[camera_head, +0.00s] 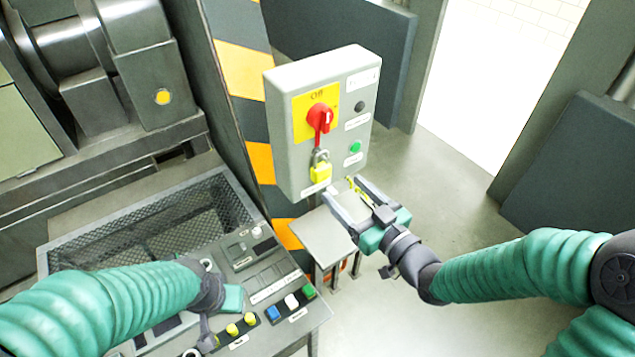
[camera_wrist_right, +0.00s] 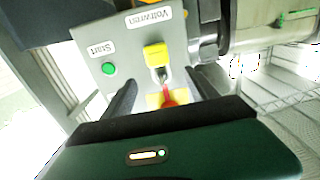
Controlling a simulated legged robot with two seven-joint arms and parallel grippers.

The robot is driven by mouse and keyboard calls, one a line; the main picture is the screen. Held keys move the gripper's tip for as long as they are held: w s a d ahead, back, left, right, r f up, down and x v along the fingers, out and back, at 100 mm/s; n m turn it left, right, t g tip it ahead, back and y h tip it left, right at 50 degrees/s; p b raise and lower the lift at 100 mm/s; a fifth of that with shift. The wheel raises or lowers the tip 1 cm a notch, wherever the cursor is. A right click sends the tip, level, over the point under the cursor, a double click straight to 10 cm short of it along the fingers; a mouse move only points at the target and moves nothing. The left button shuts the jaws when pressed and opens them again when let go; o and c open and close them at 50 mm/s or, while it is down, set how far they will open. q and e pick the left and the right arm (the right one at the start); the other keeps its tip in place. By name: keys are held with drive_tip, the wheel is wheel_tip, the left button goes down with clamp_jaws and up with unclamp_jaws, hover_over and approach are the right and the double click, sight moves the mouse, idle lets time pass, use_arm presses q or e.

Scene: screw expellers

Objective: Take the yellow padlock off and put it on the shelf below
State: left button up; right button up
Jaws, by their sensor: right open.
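The yellow padlock (camera_head: 321,172) hangs by its shackle below the red switch handle (camera_head: 322,118) on the front of a grey control box (camera_head: 285,150). My right gripper (camera_head: 345,188) is open and empty, just below and right of the padlock in the head view. In the right wrist view the padlock (camera_wrist_right: 155,56) shows beyond and between the two spread fingers, apart from them. The small grey shelf (camera_head: 322,236) is below the box, its top partly hidden by my right gripper. My left gripper (camera_head: 210,298) is over the console; its fingers are unclear.
A console (camera_head: 262,255) with several coloured buttons and a mesh grid (camera_head: 150,225) lies at lower left. A black-and-orange striped post (camera_head: 245,70) stands behind the box. Large machinery (camera_head: 100,60) fills the upper left. Open floor (camera_head: 440,170) lies to the right.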

sight(325, 170)
drive_tip(key=p+x, duration=0.1)
drive_tip(key=x, duration=0.7)
drive_tip(key=shift+w+f+p, duration=0.1)
drive_tip(key=shift+w+p, duration=0.15)
drive_tip(key=shift+p, duration=0.05)
drive_tip(key=shift+w+a+f, duration=0.1)
drive_tip(key=shift+w+a, duration=0.05)
drive_tip(key=shift+a, duration=0.15)
drive_tip(key=shift+d, duration=0.35)
drive_tip(key=c, duration=1.1)
clamp_jaws()
use_arm(q)
drive_tip(key=shift+w+d+r, duration=0.1)
drive_tip(key=shift+d+r, duration=0.05)
drive_tip(key=shift+r, duration=0.35)
drive_tip(key=shift+w+d+r, duration=0.1)
drive_tip(key=shift+d+r, duration=0.05)
drive_tip(key=shift+r, duration=0.35)
use_arm(e)
drive_tip(key=shift+a, duration=0.15)
